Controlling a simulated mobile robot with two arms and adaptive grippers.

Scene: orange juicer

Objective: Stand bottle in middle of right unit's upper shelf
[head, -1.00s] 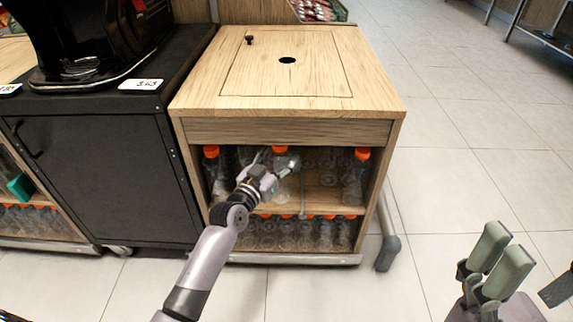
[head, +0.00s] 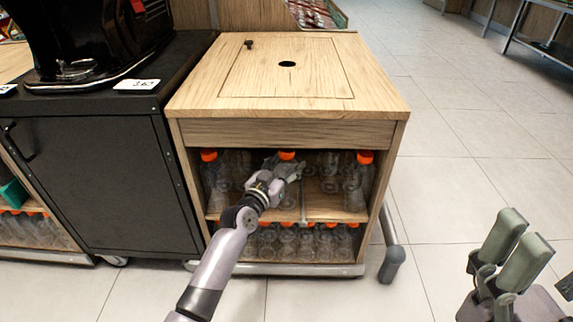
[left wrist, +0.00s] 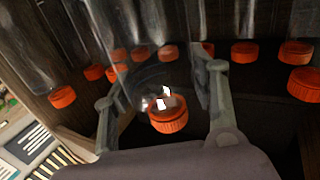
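The right unit (head: 290,133) is a wooden cabinet with an open front. A clear bottle with an orange cap (head: 287,155) is upright in the middle of its upper shelf (head: 330,206), near the front. My left gripper (head: 285,170) reaches in, its fingers on either side of this bottle's clear body. In the left wrist view the bottle's cap (left wrist: 168,115) lies between the two fingers (left wrist: 160,95), which appear closed on the body. The bottle's base is hidden by my gripper. My right gripper (head: 523,228) is open and empty, outside the unit at lower right.
Orange-capped bottles stand on the upper shelf at left (head: 210,157) and right (head: 365,158), with clear bottles behind. The lower shelf is crowded with bottles (head: 285,240). A black cabinet (head: 95,180) adjoins on the left. Floor on the right is open.

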